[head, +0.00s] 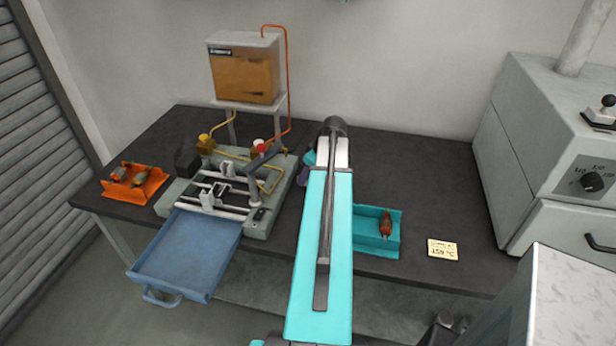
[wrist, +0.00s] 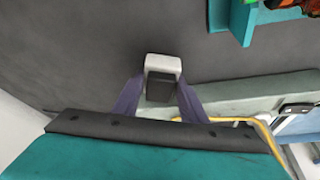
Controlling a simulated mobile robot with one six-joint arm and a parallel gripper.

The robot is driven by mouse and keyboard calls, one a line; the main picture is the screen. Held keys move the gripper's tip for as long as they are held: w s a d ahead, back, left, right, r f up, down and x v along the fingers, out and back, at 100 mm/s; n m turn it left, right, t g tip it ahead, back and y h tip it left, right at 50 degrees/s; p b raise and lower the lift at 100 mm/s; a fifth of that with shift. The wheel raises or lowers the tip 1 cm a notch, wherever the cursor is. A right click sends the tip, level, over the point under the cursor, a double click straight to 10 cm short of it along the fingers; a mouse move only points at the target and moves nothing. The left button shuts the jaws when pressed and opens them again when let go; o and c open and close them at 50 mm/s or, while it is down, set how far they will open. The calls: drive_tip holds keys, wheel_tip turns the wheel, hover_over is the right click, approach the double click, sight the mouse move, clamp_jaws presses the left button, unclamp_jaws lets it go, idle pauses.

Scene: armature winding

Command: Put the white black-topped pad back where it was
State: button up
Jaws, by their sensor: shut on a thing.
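The white black-topped pad (wrist: 163,64) is between the two purple fingers of my gripper (wrist: 162,92) in the wrist view. The fingers are shut on its sides, and its white and black faces both show. The dark bench top lies beyond it; I cannot tell the gap between them. In the head view my arm hides the pad, and only a bit of my purple gripper (head: 303,175) shows, just right of the winding machine (head: 272,208).
A blue drawer (head: 188,255) sticks out in front of the machine. An orange tray (head: 148,190) with armatures is at left. A teal tray (head: 362,232) with one armature and a yellow note (head: 442,249) are at right. Dark bench (head: 430,190) is clear behind them.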

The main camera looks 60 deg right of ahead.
drive_tip(key=shift+f, duration=0.65)
drive_tip(key=shift+f, duration=0.1)
drive_tip(key=o, duration=1)
drive_tip(key=shift+r, duration=0.2)
drive_tip(key=shift+b+v, duration=1.3)
drive_tip(key=shift+v, duration=4.65)
